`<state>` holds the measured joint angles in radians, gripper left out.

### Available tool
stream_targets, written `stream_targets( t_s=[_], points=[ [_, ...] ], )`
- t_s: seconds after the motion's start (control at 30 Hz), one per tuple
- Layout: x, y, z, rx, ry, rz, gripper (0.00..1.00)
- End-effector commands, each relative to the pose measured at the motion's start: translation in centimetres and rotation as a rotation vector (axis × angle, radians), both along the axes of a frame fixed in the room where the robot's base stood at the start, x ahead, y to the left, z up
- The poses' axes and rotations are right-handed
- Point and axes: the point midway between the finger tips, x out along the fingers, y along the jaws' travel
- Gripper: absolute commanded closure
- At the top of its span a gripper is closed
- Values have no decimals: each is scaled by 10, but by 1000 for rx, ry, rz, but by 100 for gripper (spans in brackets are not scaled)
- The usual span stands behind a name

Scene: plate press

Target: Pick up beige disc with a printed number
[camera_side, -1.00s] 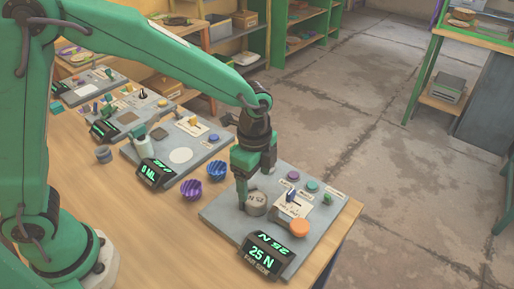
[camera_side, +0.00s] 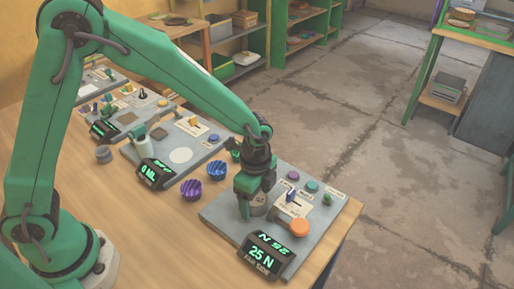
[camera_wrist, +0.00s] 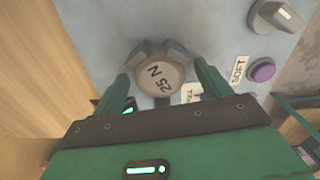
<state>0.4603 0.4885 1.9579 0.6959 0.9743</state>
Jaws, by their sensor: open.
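My gripper (camera_wrist: 163,78) is open, with one green finger on each side of the disc. A gap shows between the disc and at least the right finger. In the side view my gripper (camera_side: 251,208) is down at the board, and the disc (camera_side: 260,204) is partly hidden behind it. I cannot tell whether either finger touches the disc.
The grey board (camera_side: 225,216) carries an orange knob (camera_side: 299,228), a purple button (camera_side: 293,176), a teal button (camera_side: 312,187) and a display (camera_side: 263,255) reading 25 N. Other boards line the bench behind.

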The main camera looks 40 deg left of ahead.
Motion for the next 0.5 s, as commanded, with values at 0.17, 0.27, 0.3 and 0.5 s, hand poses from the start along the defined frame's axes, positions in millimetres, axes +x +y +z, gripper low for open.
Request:
stream_targets(
  t_s=[0.17, 0.27, 0.3, 0.5],
  points=[
    [0, 0, -7, 0, 0, 0, 24],
    [0, 0, -7, 0, 0, 0, 24],
    [0, 0, -7, 0, 0, 0, 24],
    [0, 0, -7, 0, -1, 0, 24]
  ],
)
